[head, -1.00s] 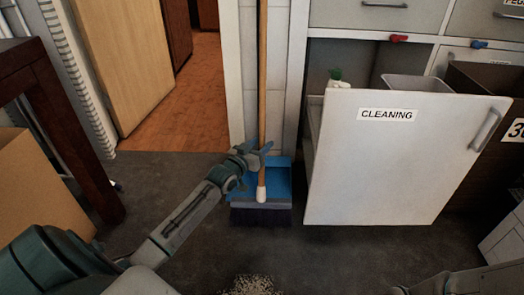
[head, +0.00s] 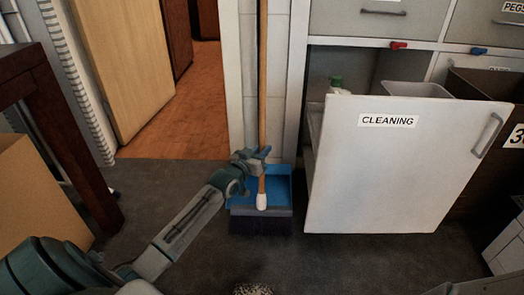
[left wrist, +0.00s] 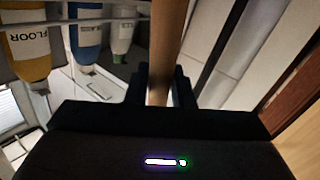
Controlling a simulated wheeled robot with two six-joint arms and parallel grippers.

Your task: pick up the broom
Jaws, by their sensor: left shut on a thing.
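The broom (head: 262,90) stands upright against the white wall strip, with a long wooden handle, a white collar and a dark-bristled grey head on the floor. A blue dustpan (head: 282,184) is right behind its lower handle. My left gripper (head: 261,153) is shut around the lower handle, above the broom head. In the left wrist view the wooden handle (left wrist: 166,50) runs between the two dark fingers (left wrist: 159,92). My right gripper is not in view; only part of my right arm shows at the bottom right.
An open drawer front labelled CLEANING (head: 400,175) stands close right of the broom, with bottles inside (left wrist: 88,40). A cardboard box (head: 38,195) and dark wooden table (head: 70,130) are on the left. A debris pile (head: 253,290) lies at the bottom edge. The floor between is clear.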

